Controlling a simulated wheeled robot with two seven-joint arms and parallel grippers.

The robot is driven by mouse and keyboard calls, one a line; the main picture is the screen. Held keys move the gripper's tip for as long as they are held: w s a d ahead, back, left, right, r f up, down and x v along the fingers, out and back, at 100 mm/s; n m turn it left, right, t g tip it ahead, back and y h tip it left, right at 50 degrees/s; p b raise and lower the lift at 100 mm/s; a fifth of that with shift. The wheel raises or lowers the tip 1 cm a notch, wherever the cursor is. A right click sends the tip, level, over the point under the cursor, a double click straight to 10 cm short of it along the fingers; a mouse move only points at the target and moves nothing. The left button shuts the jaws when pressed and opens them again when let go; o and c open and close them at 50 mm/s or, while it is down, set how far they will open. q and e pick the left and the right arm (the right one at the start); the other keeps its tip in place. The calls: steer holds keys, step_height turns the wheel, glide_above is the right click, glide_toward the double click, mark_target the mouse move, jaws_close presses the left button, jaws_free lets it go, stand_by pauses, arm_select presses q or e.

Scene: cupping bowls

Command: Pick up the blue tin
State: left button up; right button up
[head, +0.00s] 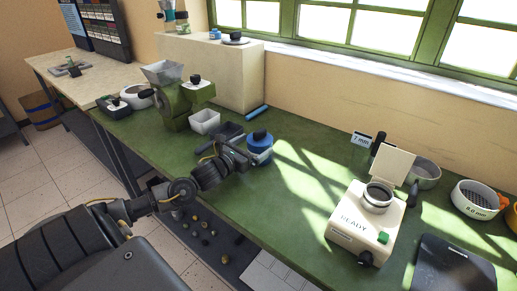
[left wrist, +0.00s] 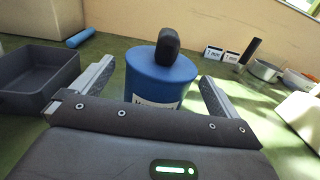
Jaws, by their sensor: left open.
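The blue tin (head: 259,152) stands upright on the green bench, with a black knob on its lid. My left gripper (head: 240,156) comes in from the left, level with the tin and close to it. In the left wrist view the blue tin (left wrist: 160,78) stands between the two spread fingers of my left gripper (left wrist: 153,90). Gaps show beside the tin, and its lower part and most of its white label are hidden by the gripper body. My right gripper is not in view.
A dark tray (left wrist: 35,80) sits just left of the left finger. A white container (head: 205,121) and a green grinder (head: 182,100) stand behind it. A blue cylinder (head: 257,113) lies by the wall. A white READY device (head: 352,222) stands at right; the bench between is clear.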

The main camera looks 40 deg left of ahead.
mark_target(254, 137)
arm_select(q)
steer(key=shift+w, duration=0.6)
steer(key=shift+c, duration=0.7)
steer(key=c, duration=1)
steer(key=shift+c, duration=0.2)
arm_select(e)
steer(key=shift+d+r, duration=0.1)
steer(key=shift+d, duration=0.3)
arm_select(q)
steer(key=shift+r, duration=0.1)
steer(key=shift+r, duration=1.4)
steer(key=s+a+r, duration=0.8)
steer(key=s+r, duration=0.2)
steer(key=s, duration=0.1)
steer(key=shift+a, duration=0.35)
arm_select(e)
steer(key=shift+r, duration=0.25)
